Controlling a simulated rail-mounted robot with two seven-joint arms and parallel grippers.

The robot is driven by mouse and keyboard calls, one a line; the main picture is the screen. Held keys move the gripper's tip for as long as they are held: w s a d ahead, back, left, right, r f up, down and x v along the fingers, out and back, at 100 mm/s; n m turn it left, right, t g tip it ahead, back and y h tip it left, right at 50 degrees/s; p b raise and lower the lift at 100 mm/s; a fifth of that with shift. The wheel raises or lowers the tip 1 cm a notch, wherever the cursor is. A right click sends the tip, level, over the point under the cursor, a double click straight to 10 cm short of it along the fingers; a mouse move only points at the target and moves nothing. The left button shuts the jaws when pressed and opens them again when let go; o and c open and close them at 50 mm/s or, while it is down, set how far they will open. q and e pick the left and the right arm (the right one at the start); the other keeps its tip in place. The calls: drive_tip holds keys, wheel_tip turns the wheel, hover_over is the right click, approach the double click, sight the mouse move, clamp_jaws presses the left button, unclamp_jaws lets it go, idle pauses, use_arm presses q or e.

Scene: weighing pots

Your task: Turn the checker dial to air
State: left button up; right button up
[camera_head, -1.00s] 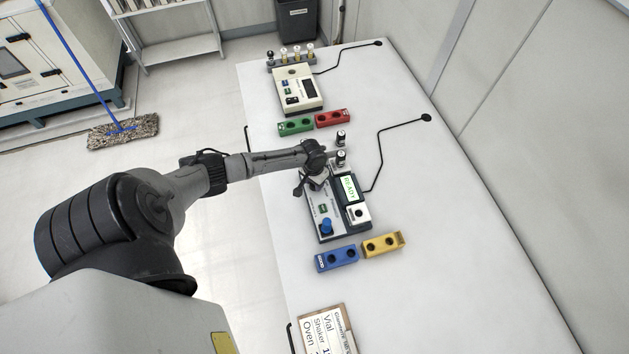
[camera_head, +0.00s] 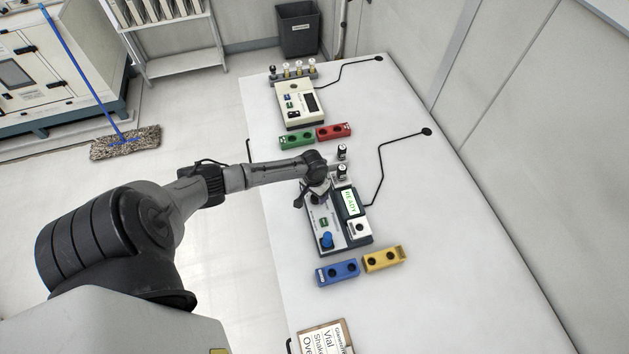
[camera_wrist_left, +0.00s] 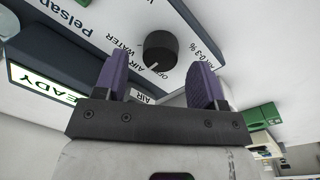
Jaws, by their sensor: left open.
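The checker (camera_head: 352,235) is a dark-edged box with a light panel, a blue knob and a lit screen (camera_head: 349,202) reading READY. In the left wrist view its black round dial (camera_wrist_left: 160,52) stands on the panel, with AIR, WATER and OFF printed around it. I cannot tell for certain which mark it points at. My left gripper (camera_wrist_left: 158,88) is open and empty, its two purple fingers apart, with the dial just beyond the gap between them. In the head view the left gripper (camera_head: 302,200) is over the checker's far left end and partly hides it. My right gripper is out of view.
Blue (camera_head: 338,272) and yellow (camera_head: 384,259) blocks with holes lie before the checker. Green (camera_head: 297,139) and red (camera_head: 333,132) blocks and a cream device (camera_head: 299,104) stand farther back. Small vials (camera_head: 342,152) stand behind the checker. The table's right side is mostly clear.

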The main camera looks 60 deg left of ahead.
use_arm(q)
wheel_tip(320, 180, up, 12)
drive_tip(key=shift+s+a+p, duration=0.15)
drive_tip(key=shift+a+p, duration=0.2)
drive_tip(key=shift+p, duration=0.1)
idle(0.4)
